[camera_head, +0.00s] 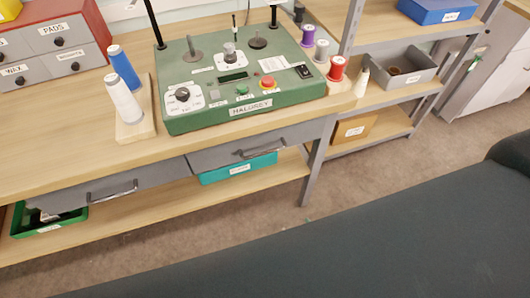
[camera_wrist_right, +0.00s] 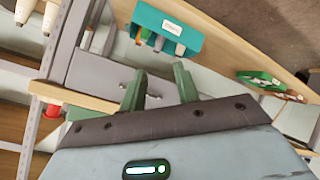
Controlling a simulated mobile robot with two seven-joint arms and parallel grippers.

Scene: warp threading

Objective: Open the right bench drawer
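The right bench drawer (camera_head: 215,158) is a grey front under the wooden bench top and looks shut. Its metal handle (camera_head: 252,150) is a horizontal bar. In the right wrist view, which is turned over, the grey drawer front (camera_wrist_right: 92,74) lies beyond my right gripper (camera_wrist_right: 159,82). That gripper's two green fingers are apart, with nothing between them that I can see gripped. The handle (camera_wrist_right: 154,96) shows partly behind and beside the left finger; I cannot tell whether they touch. Neither gripper shows in the head view.
The left drawer (camera_head: 70,199) has a similar handle. A teal bin (camera_head: 238,169) and a green tray (camera_head: 70,222) stand on the lower shelf. A green control box (camera_head: 215,110) and spools (camera_head: 124,98) are on the bench. A shelf post (camera_head: 314,165) stands right of the drawer.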

